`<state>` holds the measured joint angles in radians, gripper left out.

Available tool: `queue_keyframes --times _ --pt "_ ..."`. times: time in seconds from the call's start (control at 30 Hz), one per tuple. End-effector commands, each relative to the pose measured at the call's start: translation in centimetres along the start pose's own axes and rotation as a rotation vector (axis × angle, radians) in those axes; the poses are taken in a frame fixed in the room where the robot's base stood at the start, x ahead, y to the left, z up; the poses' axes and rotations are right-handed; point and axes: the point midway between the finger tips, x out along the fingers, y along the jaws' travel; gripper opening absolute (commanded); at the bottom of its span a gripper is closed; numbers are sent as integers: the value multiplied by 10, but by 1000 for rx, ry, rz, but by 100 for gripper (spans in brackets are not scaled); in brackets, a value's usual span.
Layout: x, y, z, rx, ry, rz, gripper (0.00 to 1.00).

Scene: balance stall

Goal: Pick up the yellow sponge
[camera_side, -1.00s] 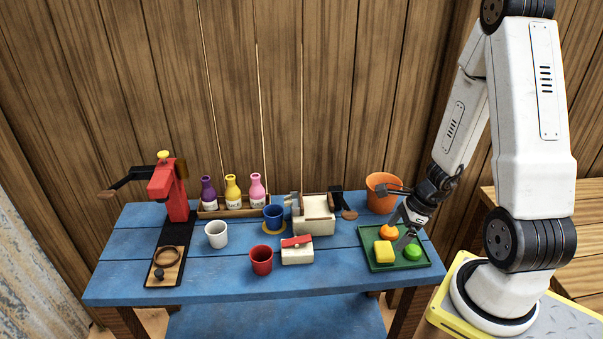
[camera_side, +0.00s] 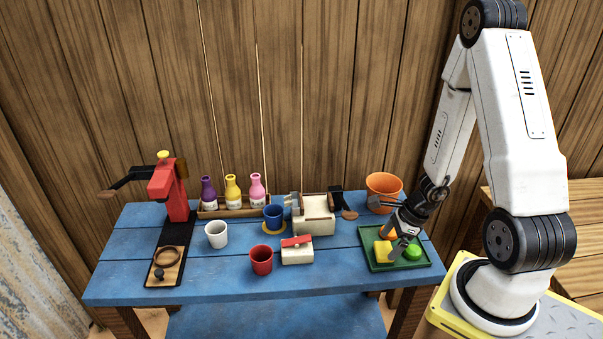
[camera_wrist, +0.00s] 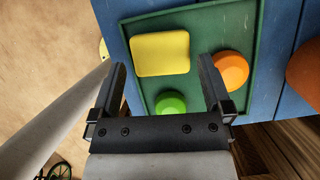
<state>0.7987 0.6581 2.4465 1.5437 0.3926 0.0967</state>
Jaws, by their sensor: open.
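The yellow sponge (camera_side: 381,250) lies on the green tray (camera_side: 414,264) at the right end of the blue table. In the wrist view the sponge (camera_wrist: 161,54) is a rounded yellow block, ahead of the gap between the fingers. My gripper (camera_side: 393,243) is over the tray, close to the sponge, and partly hides its right side in the side view. Whether a finger touches the sponge cannot be told.
An orange piece (camera_wrist: 231,69) and a green piece (camera_wrist: 171,102) share the tray near the sponge. An orange pot (camera_side: 383,187) stands behind the tray. A small white box with a red top (camera_side: 297,254) and a red cup (camera_side: 261,260) stand to the left.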

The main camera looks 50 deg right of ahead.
Motion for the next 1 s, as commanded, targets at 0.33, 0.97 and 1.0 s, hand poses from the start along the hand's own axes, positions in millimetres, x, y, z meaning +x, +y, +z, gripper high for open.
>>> queue_keyframes --times 0.33,0.97,1.0 --pt "26 0 -1 1 0 3 100" --pt "33 0 -1 0 1 0 100" --pt "33 0 -1 0 1 0 100"
